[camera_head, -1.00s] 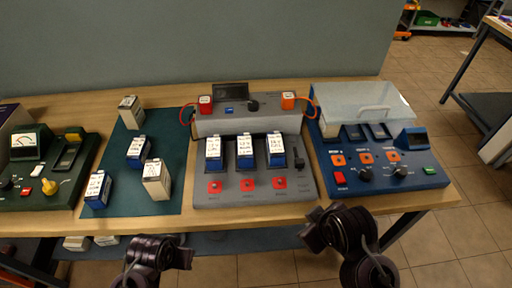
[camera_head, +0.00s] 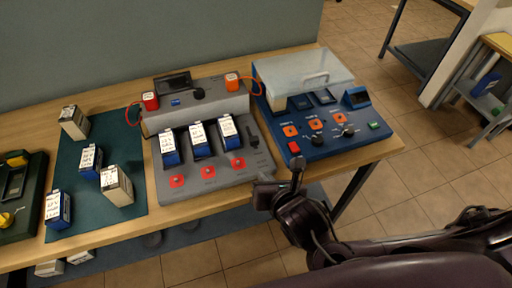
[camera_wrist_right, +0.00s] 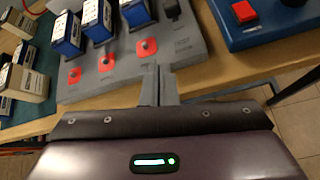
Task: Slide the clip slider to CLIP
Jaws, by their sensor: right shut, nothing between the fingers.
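The clip slider appears to be the small black knob (camera_head: 253,140) in a slot at the right side of the grey charger (camera_head: 226,172); in the right wrist view the dark knob (camera_wrist_right: 172,8) is at the top edge. Its labels are too small to read. My right gripper (camera_head: 266,187) is at the table's front edge, just in front of the charger's front right corner. Its closed, empty fingers (camera_wrist_right: 158,80) point toward the charger, short of the knob. My left gripper is out of view.
Three blue batteries (camera_head: 199,139) stand in the charger behind red buttons (camera_head: 208,172). A blue tester (camera_head: 330,142) with a clear lid is close on the right. Loose batteries (camera_head: 117,186) stand on the green mat (camera_head: 130,160) at left.

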